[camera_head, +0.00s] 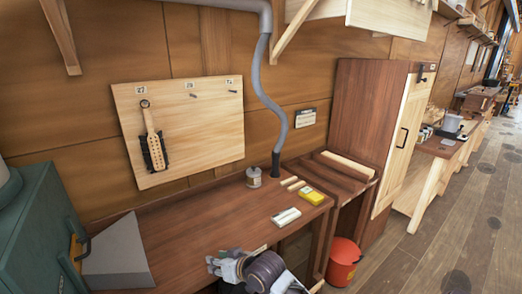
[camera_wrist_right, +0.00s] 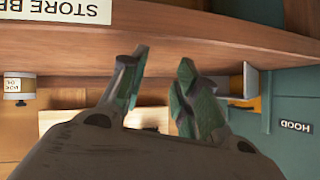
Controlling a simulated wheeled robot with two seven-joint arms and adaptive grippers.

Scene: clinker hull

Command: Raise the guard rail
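I cannot make out anything that is surely the guard rail in either view. My right gripper (camera_head: 228,268) is at the bottom of the head view, low at the front edge of the brown workbench (camera_head: 190,235). In the right wrist view its two fingers (camera_wrist_right: 157,85) stand apart with nothing held between them. A brown wooden edge of the bench (camera_wrist_right: 220,45) runs across that view beyond the fingertips. My left gripper is in neither view.
A teal cabinet (camera_head: 40,225) and grey wedge (camera_head: 117,255) are at left. A tin (camera_head: 253,177), pale block (camera_head: 286,217) and yellow block (camera_head: 312,196) sit on the bench. A red bucket (camera_head: 342,262) stands right of it. The floor (camera_head: 440,225) at right is largely clear.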

